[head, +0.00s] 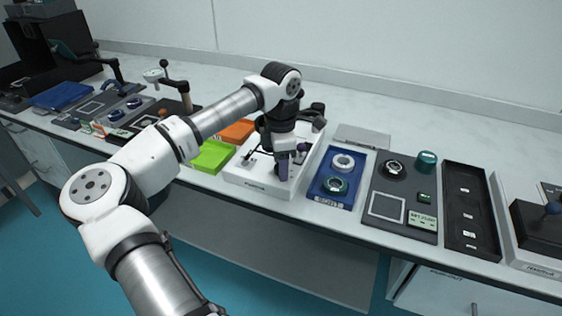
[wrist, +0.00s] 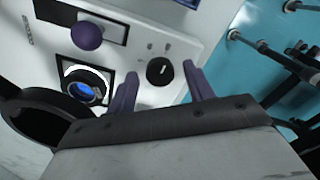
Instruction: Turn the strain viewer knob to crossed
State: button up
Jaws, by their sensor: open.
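The strain viewer appears to be the white box (head: 262,183) under my gripper in the head view. Its white panel (wrist: 135,35) fills much of the wrist view. A round black knob (wrist: 159,71) with a small light pointer mark sits on it, with small marks printed beside it. I cannot read which mark the pointer meets. My gripper (wrist: 161,75) has two purple fingers, open, one to each side of the knob in the picture. Whether they touch it cannot be told. In the head view my gripper (head: 291,164) hides the knob.
A purple ball knob (wrist: 87,35) and a blue-lit round lens (wrist: 82,92) are on the same panel. In the head view, a blue tray (head: 320,196) with rings stands close on the right, and green (head: 212,156) and orange (head: 238,131) trays on the left.

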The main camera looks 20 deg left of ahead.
notch_tip(320, 180, up, 14)
jog(key=b, duration=0.1)
jog(key=shift+f, duration=0.15)
jog(key=shift+d, duration=0.1)
dwell(0.4)
